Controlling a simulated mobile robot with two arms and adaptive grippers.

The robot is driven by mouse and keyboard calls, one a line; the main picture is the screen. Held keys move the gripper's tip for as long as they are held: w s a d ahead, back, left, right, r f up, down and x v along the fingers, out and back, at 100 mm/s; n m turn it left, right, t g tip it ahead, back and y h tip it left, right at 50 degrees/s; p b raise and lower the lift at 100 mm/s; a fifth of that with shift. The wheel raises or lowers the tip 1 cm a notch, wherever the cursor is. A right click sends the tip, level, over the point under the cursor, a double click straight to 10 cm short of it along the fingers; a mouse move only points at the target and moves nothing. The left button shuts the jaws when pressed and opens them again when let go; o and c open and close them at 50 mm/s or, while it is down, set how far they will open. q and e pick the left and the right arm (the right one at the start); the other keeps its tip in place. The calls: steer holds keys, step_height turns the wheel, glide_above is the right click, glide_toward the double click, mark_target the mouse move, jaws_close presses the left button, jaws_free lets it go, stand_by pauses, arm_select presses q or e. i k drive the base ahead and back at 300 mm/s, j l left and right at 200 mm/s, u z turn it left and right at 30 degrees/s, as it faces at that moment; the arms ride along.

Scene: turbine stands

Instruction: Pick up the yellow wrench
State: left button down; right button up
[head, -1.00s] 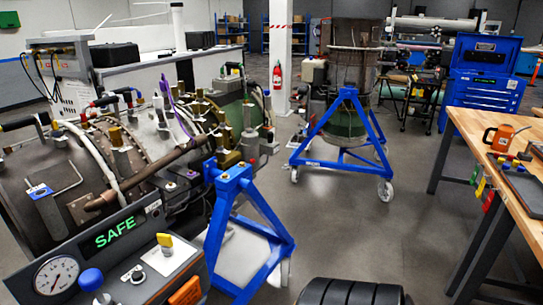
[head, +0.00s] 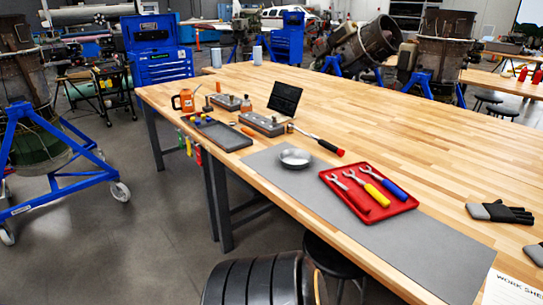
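The yellow wrench (head: 376,194) lies in a red tray (head: 408,207) on the wooden workbench, in the head view right of centre. It has a yellow handle towards the near right and a silver open end towards the far left. It lies between a red wrench (head: 356,196) and a blue wrench (head: 391,188), apart from both handles. Neither of my grippers is in view.
The tray sits on a grey mat (head: 271,168) on the workbench (head: 340,105). A silver bowl (head: 295,157) and a red-handled tool (head: 330,147) are left of it. Black-grey gloves (head: 498,212) lie at the right. A stool (head: 335,256) is at the near edge.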

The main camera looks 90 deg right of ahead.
mark_target(380, 199)
steer(key=z, duration=3.5)
steer(key=i+j+z, duration=0.2)
steer(key=j, duration=0.45)
steer(key=j+z, duration=0.2)
steer(key=j, duration=0.45)
